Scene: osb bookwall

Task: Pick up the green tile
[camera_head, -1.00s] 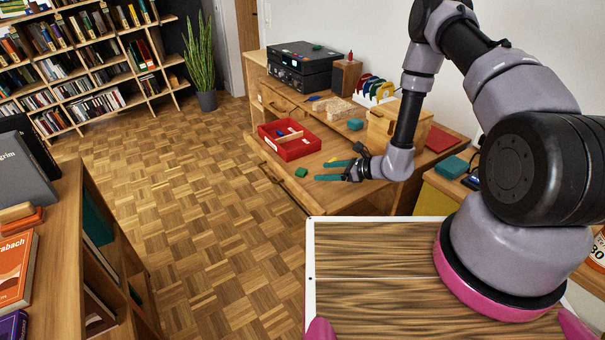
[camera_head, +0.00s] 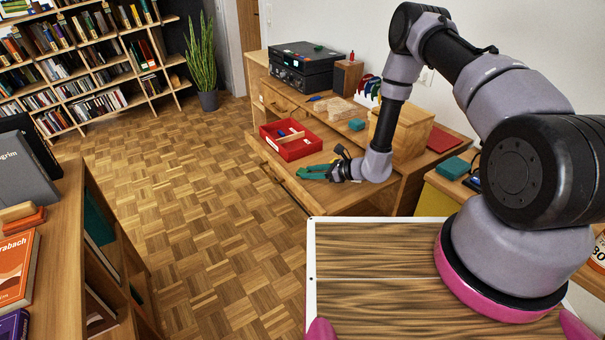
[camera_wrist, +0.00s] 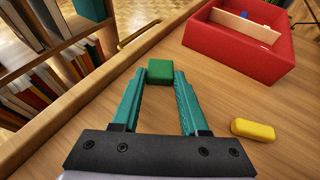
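The green tile (camera_wrist: 160,72) lies on the wooden surface of the pulled-out drawer or desk top (camera_head: 340,204), near its front edge. In the wrist view my gripper (camera_wrist: 160,80) is open, with one teal finger on each side of the tile at the fingertips. A small gap or light contact at the tips cannot be told apart. In the head view my gripper (camera_head: 312,172) is low over the surface, and its fingers largely hide the tile.
A red box (camera_head: 291,140) with a wooden divider stands just behind the tile. A yellow block (camera_wrist: 253,130) lies right of my fingers in the wrist view. A teal block (camera_head: 356,125) and a wooden box (camera_head: 402,135) stand further back. The surface edge is close on the left.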

